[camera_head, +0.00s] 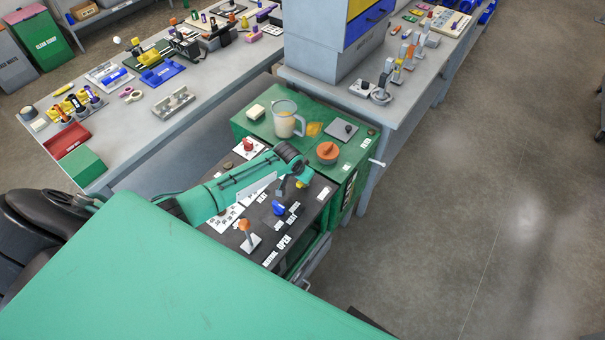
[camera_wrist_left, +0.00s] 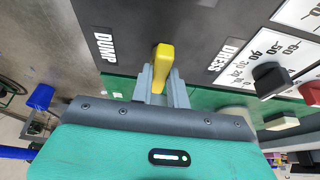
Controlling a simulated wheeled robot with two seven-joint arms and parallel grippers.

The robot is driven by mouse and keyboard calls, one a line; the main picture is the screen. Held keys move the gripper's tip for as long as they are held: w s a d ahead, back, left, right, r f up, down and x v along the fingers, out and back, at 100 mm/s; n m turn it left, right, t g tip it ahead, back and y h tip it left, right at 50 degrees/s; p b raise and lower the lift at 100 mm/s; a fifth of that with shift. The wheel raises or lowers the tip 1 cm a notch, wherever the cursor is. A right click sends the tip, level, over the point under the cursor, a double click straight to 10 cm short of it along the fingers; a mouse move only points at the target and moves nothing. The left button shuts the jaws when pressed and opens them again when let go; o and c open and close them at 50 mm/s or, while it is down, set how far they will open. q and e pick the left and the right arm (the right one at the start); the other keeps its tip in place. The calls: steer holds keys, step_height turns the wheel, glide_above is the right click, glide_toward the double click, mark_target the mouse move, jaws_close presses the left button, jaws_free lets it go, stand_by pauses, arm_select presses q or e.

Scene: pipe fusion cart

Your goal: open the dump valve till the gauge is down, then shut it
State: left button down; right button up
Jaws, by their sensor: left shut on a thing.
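The dump valve's yellow lever (camera_wrist_left: 162,62) stands on the dark panel beside the printed word DUMP in the left wrist view. My left gripper (camera_wrist_left: 163,88) is shut on this lever, with its two grey fingers on either side of it. In the head view my left gripper (camera_head: 287,188) reaches over the cart's panel, and a bit of the yellow lever (camera_head: 301,184) shows beside it. A white plate with a numbered scale (camera_wrist_left: 304,16) is at the right of the wrist view, partly cut off. I cannot read a gauge needle. My right gripper is out of view.
On the panel stand an orange-topped lever (camera_head: 244,226) and a blue knob (camera_head: 278,208). A jug (camera_head: 285,120) and an orange-brown pot (camera_head: 327,151) stand on the cart's green top (camera_head: 262,132). Grey benches are behind; the floor at right is clear.

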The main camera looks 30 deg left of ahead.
arm_select(q)
steer(key=shift+w+r, duration=0.1)
stand_by(0.5)
steer(key=c, duration=1.5)
jaws_free()
steer(key=shift+o, duration=0.7)
steer(key=shift+r, duration=0.1)
steer(key=b+v, duration=0.3)
steer(key=v, duration=1)
steer(key=shift+s+r, duration=0.25)
